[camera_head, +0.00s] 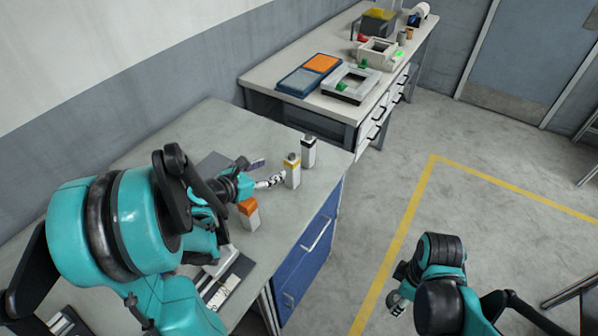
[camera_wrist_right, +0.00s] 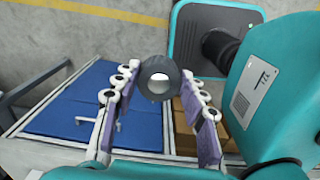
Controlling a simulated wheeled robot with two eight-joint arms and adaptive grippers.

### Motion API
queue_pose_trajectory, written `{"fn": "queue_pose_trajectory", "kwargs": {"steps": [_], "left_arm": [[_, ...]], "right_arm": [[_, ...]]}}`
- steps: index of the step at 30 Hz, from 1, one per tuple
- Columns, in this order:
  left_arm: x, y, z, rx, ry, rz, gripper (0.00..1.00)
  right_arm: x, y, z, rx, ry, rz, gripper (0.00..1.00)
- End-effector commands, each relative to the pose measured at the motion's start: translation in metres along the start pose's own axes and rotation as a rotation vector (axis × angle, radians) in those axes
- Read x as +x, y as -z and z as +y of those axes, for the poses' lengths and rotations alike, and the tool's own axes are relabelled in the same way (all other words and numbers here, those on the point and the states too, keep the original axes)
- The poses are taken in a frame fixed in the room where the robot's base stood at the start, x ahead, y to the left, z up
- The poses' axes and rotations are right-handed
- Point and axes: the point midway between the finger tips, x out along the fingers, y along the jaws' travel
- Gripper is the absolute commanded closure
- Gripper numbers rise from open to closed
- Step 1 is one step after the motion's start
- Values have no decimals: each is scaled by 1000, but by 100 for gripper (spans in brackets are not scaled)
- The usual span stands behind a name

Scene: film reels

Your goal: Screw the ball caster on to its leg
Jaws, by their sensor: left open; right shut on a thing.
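A dark grey round piece (camera_wrist_right: 160,78) with a pale round middle, which looks like the ball caster, is between the fingertips of my right gripper (camera_wrist_right: 158,90) in the right wrist view. My right gripper is shut on it. In the head view this gripper (camera_head: 397,297) is small at the lower right, over the floor, and the piece cannot be made out. I cannot make out the leg in either view.
Blue drawers (camera_head: 308,245) are below. A farther bench (camera_head: 285,55) holds trays and devices. The floor between is clear.

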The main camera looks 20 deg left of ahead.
Motion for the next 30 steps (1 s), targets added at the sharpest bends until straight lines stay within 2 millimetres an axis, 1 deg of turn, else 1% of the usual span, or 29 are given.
{"fn": "queue_pose_trajectory", "kwargs": {"steps": [6,10,14,25,28,30], "left_arm": [[38,3,-1,3,5,1,41],[57,2,-1,3,4,1,41],[65,2,-1,3,2,1,41],[67,2,-1,3,2,1,41],[76,5,-2,4,2,1,41],[86,8,-3,3,3,1,41]], "right_arm": [[14,0,0,1,0,0,88],[19,0,0,1,0,0,88],[21,0,0,1,0,0,88],[22,0,0,2,0,0,88],[27,0,0,2,0,0,88],[32,0,0,2,0,0,88]]}}
